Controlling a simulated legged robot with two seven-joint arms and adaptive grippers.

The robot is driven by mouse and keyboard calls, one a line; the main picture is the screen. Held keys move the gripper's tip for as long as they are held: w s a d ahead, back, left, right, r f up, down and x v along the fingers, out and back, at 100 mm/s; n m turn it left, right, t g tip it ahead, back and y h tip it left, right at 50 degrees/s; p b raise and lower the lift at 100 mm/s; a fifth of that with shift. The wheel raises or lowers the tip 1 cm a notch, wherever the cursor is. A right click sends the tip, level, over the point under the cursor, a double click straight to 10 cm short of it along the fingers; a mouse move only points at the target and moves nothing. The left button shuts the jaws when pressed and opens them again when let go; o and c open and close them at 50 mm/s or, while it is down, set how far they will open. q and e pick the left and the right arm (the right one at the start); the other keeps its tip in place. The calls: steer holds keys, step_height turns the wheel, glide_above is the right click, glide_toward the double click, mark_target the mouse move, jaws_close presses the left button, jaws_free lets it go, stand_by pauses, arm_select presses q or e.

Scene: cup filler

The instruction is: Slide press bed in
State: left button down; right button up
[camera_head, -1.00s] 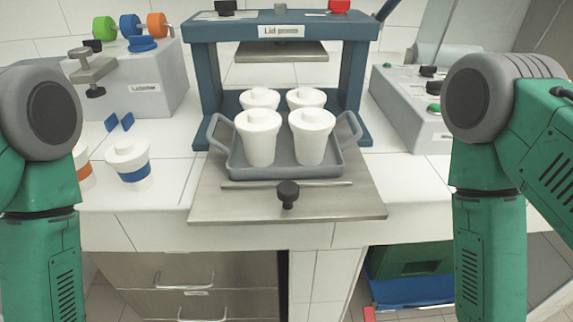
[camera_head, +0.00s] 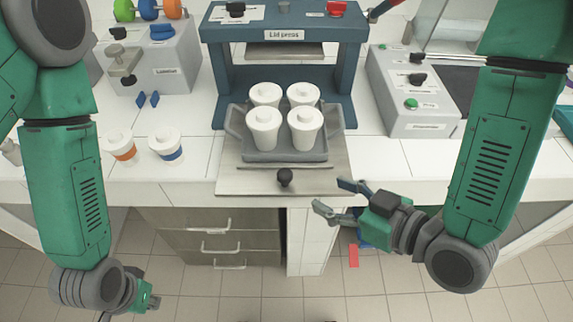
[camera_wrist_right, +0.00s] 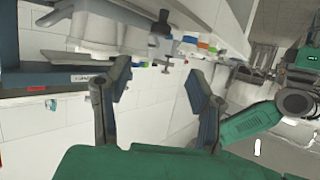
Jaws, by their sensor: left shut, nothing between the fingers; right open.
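The press bed (camera_head: 325,183) is a grey metal plate sticking out toward me from the blue lid press (camera_head: 355,100). A dark round knob (camera_head: 285,177) stands at its front edge. A grey two-handled tray (camera_head: 285,156) lies on the bed and holds several white lidded cups (camera_head: 265,128). My right gripper (camera_head: 332,197) is open and empty, just right of the knob and apart from it. In the right wrist view the dark knob (camera_wrist_right: 160,22) shows beyond the open fingers (camera_wrist_right: 160,78). My left gripper (camera_head: 152,298) is shut and empty, low at the left, away from the bed.
Two banded white cups (camera_head: 119,145) (camera_head: 166,145) stand on the counter left of the bed. A labeller box (camera_head: 165,70) is at the back left and a grey control box with a green button (camera_head: 415,104) at the right. Drawers (camera_head: 215,235) lie below the counter.

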mark_target(287, 175)
steer(key=shift+f+b+x, duration=0.2)
steer(key=shift+b+x, duration=1.85)
steer(key=shift+b, duration=1.6)
steer(key=shift+f+b+x, duration=0.15)
steer(key=shift+b+x, duration=1.9)
steer(key=shift+b, duration=1.6)
steer(key=shift+x, duration=2.6)
steer(key=shift+r, duration=0.1)
jaws_close()
